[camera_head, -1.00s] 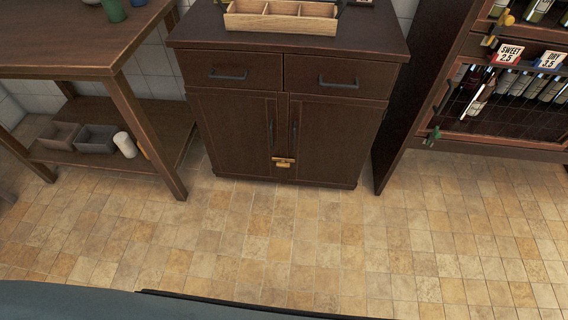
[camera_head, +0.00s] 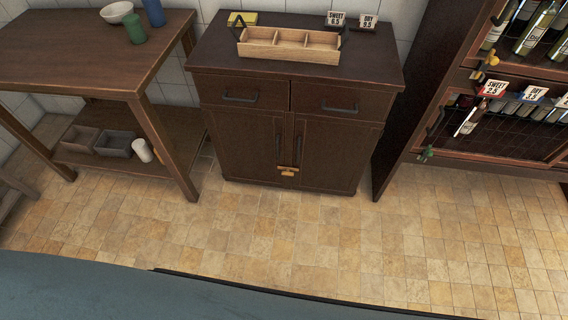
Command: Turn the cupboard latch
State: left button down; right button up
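The dark wooden cupboard (camera_head: 285,120) stands against the tiled wall at the upper middle. It has two drawers above two shut doors. The brass-coloured latch (camera_head: 288,171) sits low across the seam where the two doors meet. It is small, and its exact turn is hard to tell. Neither of my grippers shows in the head view.
A wooden divided tray (camera_head: 289,46) and price cards stand on the cupboard. A wooden table (camera_head: 85,45) with a low shelf stands at left, a bottle rack (camera_head: 490,132) at right. Tiled floor (camera_head: 270,235) in front is clear. A blue-grey surface fills the bottom edge.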

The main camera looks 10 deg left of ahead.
aim_at(289, 173)
jog(key=z, duration=0.25)
jog(key=i, duration=1.15)
jog(key=u, duration=0.35)
